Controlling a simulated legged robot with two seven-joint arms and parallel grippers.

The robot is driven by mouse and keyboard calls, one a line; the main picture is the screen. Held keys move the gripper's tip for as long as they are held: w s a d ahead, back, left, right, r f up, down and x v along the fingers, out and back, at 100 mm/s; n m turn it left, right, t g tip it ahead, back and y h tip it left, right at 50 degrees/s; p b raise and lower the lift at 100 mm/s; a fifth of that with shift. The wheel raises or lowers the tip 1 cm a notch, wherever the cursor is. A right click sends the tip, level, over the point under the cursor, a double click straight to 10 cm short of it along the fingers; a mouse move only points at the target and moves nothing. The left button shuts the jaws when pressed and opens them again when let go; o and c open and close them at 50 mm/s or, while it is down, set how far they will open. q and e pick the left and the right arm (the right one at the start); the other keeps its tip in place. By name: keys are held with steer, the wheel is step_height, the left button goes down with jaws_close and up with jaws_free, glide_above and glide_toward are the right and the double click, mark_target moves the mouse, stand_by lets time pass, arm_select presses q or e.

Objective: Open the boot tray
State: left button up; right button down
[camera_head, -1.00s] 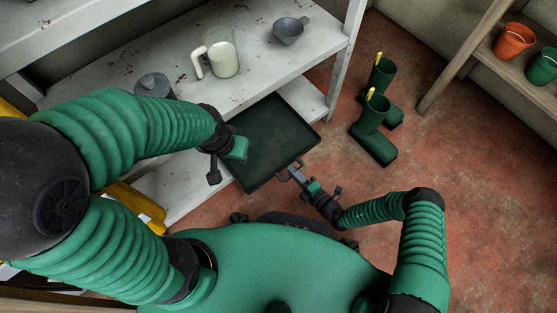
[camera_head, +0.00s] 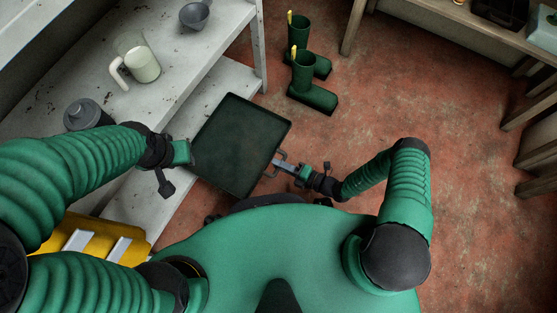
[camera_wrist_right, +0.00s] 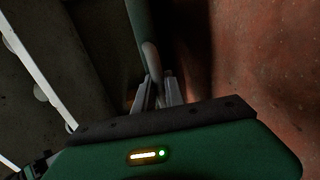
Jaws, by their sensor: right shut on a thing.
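The boot tray (camera_head: 238,150) is a dark green, shallow, empty tray. It sticks out from the lower shelf (camera_head: 222,88) of the white rack, over the red floor. Its grey bar handle (camera_head: 270,170) is on the edge towards my right arm. My right gripper (camera_head: 280,165) is shut on this handle. In the right wrist view the two fingers (camera_wrist_right: 155,92) close around the handle (camera_wrist_right: 151,62). My left gripper (camera_head: 184,153) hangs beside the tray's left edge, apart from the handle. Its fingers cannot be made out.
A jug (camera_head: 138,63), a grey canister (camera_head: 85,115) and a grey scoop (camera_head: 195,14) stand on the upper shelf. Green boots (camera_head: 312,90) stand on the floor beyond the tray. A yellow crate (camera_head: 100,240) is at lower left. The floor to the right is clear.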

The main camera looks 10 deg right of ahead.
steer(key=c, duration=1.5)
jaws_free()
steer(key=shift+f, duration=0.2)
steer(key=shift+o, duration=0.5)
steer(key=shift+r, duration=0.1)
steer(key=p+v, duration=0.5)
steer(key=v, duration=1.2)
steer(key=shift+w, duration=0.1)
